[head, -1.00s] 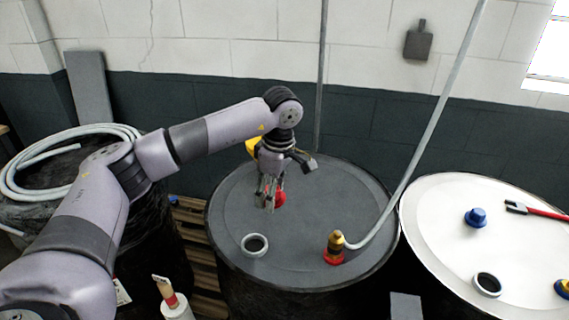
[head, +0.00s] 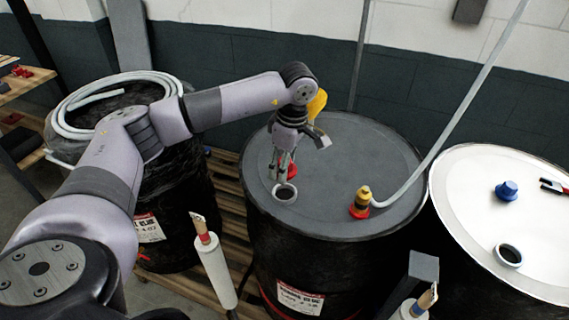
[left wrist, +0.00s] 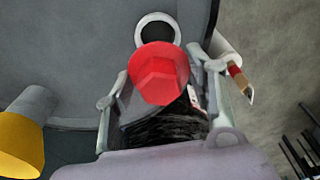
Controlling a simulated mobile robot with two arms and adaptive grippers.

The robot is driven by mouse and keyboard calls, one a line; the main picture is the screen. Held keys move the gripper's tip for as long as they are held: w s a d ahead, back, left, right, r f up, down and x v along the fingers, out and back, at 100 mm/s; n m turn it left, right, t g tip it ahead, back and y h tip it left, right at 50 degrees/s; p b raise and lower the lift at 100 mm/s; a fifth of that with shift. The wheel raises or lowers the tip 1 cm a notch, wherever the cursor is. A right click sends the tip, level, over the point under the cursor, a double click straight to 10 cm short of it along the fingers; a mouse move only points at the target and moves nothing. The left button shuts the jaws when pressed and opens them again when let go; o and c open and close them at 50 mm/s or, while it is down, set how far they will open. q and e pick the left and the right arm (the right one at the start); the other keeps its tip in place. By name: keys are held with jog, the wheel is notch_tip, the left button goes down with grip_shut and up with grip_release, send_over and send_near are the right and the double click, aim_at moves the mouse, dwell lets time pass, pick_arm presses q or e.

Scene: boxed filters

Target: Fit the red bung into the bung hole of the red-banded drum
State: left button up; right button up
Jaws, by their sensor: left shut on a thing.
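My left gripper (head: 280,176) is shut on the red bung (head: 291,170) above the grey top of a black drum (head: 345,150). In the left wrist view the red bung (left wrist: 160,73) sits between the fingers, its hexagonal face toward the camera. The bung hole, with a pale raised rim (head: 285,193), is just in front of the bung in the head view. In the left wrist view the rim (left wrist: 142,27) shows just beyond the bung, which overlaps its lower edge. The gap between bung and hole cannot be judged exactly.
A brass fitting on a red base (head: 361,204) and a pale pipe (head: 450,115) rise from the same drum top. A white-topped drum (head: 470,190) with a blue bung (head: 507,190) stands at right. A hose coil (head: 62,110) lies on a drum at left.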

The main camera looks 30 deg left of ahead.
pick_arm(q)
jog(key=shift+f+b, duration=0.3)
jog(key=shift+f, duration=0.3)
notch_tip(320, 180, down, 2)
jog(key=shift+f+b, duration=0.25)
jog(key=shift+b, duration=0.75)
jog(key=shift+f+b, duration=0.6)
jog(key=shift+f, duration=0.2)
jog(key=shift+b, duration=0.4)
jog(key=shift+c, duration=0.2)
jog(key=shift+f+b, duration=0.85)
jog(key=shift+f, duration=0.25)
jog(key=o, duration=1.2)
jog(key=shift+o, duration=0.2)
